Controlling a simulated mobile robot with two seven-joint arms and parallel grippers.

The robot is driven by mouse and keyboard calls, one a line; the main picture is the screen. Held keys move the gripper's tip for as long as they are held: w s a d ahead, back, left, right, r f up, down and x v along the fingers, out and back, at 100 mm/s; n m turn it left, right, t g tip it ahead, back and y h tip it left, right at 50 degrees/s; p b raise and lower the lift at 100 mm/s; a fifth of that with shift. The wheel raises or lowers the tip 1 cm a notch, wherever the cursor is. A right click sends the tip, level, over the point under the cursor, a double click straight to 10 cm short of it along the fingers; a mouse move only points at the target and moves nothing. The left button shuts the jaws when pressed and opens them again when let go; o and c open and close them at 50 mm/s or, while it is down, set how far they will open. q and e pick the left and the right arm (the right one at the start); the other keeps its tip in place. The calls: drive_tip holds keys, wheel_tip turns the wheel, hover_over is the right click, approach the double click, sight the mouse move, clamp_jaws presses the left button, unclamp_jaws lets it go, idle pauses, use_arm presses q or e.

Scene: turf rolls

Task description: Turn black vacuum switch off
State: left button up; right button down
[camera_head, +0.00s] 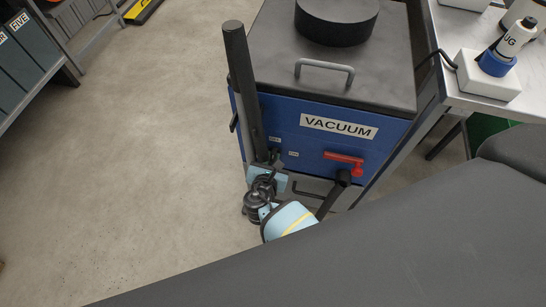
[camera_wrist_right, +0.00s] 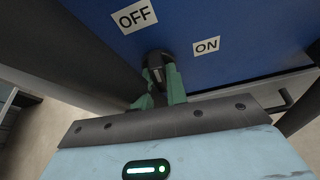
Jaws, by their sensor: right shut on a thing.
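The blue vacuum cabinet (camera_head: 310,120) has a dark top and a white VACUUM label. In the right wrist view, the black switch (camera_wrist_right: 155,62) is on its blue panel (camera_wrist_right: 220,25), below the OFF label (camera_wrist_right: 134,16) and left of the ON label (camera_wrist_right: 206,46). My right gripper (camera_wrist_right: 158,82) has its green fingers on both sides of the switch, shut on it. The switch's base is partly hidden by the fingers. In the head view my right gripper (camera_head: 264,168) is at the cabinet's lower left front, hiding the switch. My left gripper is not in view.
A dark upright tube (camera_head: 240,75) stands close left of my right gripper. A red lever (camera_head: 343,158) is on the cabinet's front right. A workbench (camera_head: 462,30) with a bottle (camera_head: 510,42) stands at right. A shelf (camera_head: 50,55) is at left, with clear floor between.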

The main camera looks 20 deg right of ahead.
drive_tip(key=shift+n+h, duration=0.3)
drive_tip(key=shift+n, duration=0.1)
idle(0.4)
drive_tip(key=c, duration=1.4)
unclamp_jaws()
